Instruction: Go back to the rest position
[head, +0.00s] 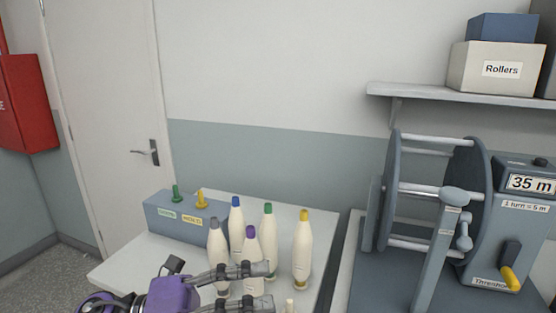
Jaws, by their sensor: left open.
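My left gripper (267,286) reaches in from the bottom left, open, its dark grey fingers pointing right. White bobbins with coloured tips stand upright on the white table (130,268): blue (236,222), green (268,232), yellow (303,250), grey (217,242) and purple (251,249). The fingers cover the lower parts of the purple and grey bobbins. I cannot tell whether they touch. A small cream top (290,304) shows at the bottom edge, the rest cut off. My right gripper is out of view.
A blue-grey box (160,221) with green and yellow pegs stands at the table's back left. To the right stands a winding machine (470,190) marked 35 m. A shelf (430,95) with boxes hangs above it. A door (105,120) and red cabinet (27,105) are at left.

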